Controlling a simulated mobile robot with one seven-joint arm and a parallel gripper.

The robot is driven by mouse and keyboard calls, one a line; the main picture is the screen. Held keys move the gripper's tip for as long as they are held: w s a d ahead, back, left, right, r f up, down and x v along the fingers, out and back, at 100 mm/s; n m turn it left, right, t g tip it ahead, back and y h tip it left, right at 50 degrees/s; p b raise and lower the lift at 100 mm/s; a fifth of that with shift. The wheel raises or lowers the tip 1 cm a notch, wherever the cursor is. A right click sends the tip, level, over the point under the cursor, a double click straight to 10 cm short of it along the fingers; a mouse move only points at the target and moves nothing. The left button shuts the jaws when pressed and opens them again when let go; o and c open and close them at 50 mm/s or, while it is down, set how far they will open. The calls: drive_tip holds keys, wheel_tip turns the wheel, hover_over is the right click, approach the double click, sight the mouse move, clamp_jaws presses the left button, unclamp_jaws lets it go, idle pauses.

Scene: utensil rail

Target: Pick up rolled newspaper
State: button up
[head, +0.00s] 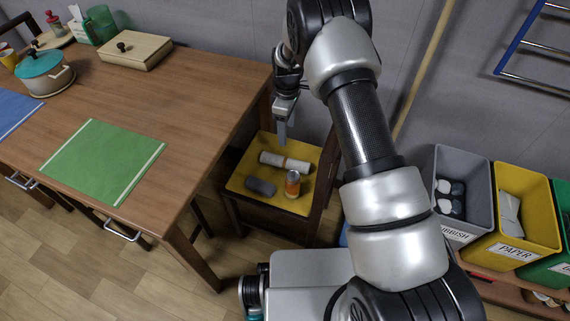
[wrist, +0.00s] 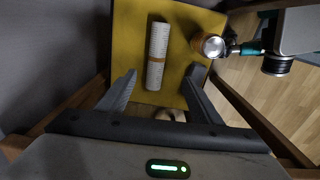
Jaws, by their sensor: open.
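The rolled newspaper (head: 271,158) is a pale roll with a tan band, lying on the yellow top of a small wooden seat (head: 240,182). In the wrist view the newspaper (wrist: 158,45) lies lengthwise up the picture, its lower end between my fingers as seen from above. My gripper (head: 282,138) is open and empty, pointing down above the newspaper's back side in the head view. Its two fingers (wrist: 162,72) spread on either side of the roll in the wrist view. I cannot tell the exact height gap.
A can with an orange label (head: 293,184) stands close to the newspaper, and a dark grey roll-like thing (head: 260,187) lies beside it. A wooden table (head: 190,85) stands left of the seat. Labelled bins (head: 525,220) stand at right. A grey wall is close behind.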

drive_tip(key=b, duration=0.3)
hover_over(285, 159)
drive_tip(key=s, duration=0.1)
drive_tip(key=f, duration=1.2)
drive_tip(key=shift+d+f, duration=0.25)
drive_tip(key=shift+f, duration=0.05)
drive_tip(key=f, duration=0.1)
drive_tip(key=f+b, duration=0.1)
drive_tip(key=f, duration=0.1)
drive_tip(key=w+f, duration=0.1)
drive_tip(key=f, duration=0.1)
drive_tip(key=shift+a, duration=0.25)
drive_tip(key=c, duration=1.2)
